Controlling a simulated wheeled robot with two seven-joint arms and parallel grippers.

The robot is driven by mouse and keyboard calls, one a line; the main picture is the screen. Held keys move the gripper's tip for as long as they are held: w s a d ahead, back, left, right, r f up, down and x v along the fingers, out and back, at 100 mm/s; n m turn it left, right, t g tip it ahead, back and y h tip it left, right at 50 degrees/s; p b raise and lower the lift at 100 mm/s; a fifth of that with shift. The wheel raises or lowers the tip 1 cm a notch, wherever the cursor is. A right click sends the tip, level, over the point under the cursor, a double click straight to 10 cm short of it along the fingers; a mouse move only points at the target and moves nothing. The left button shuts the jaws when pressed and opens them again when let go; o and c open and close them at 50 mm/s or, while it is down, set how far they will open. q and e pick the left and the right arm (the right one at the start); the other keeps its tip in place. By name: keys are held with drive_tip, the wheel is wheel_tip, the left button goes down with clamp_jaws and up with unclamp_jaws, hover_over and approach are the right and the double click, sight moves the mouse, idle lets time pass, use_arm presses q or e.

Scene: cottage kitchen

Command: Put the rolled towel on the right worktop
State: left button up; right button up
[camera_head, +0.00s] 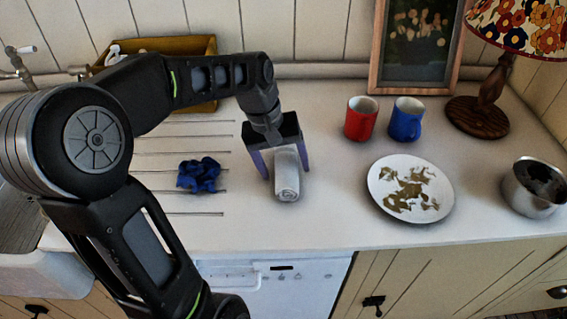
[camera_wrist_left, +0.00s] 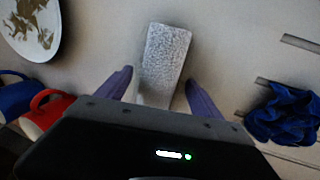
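The rolled towel (camera_head: 287,181) is a pale grey-white roll on the white worktop, right of the drainer grooves. It also shows in the left wrist view (camera_wrist_left: 165,58), lying partly between the fingers. My left gripper (camera_head: 279,172) is above the worktop with its purple-blue fingers on either side of the towel. In the left wrist view the left gripper (camera_wrist_left: 157,85) is open, with gaps between the fingers and the towel. My right gripper is not in view.
A blue cloth (camera_head: 199,174) lies on the grooves. A red mug (camera_head: 361,118), a blue mug (camera_head: 406,119), a dirty plate (camera_head: 388,207), a metal pot (camera_head: 534,190) and a lamp (camera_head: 487,97) stand to the right. The worktop (camera_head: 330,225) is bare between towel and plate.

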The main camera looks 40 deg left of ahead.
use_arm(q)
drive_tip(key=v, duration=1.2)
drive_tip(key=shift+r, duration=0.15)
drive_tip(key=shift+s, duration=0.1)
idle(0.6)
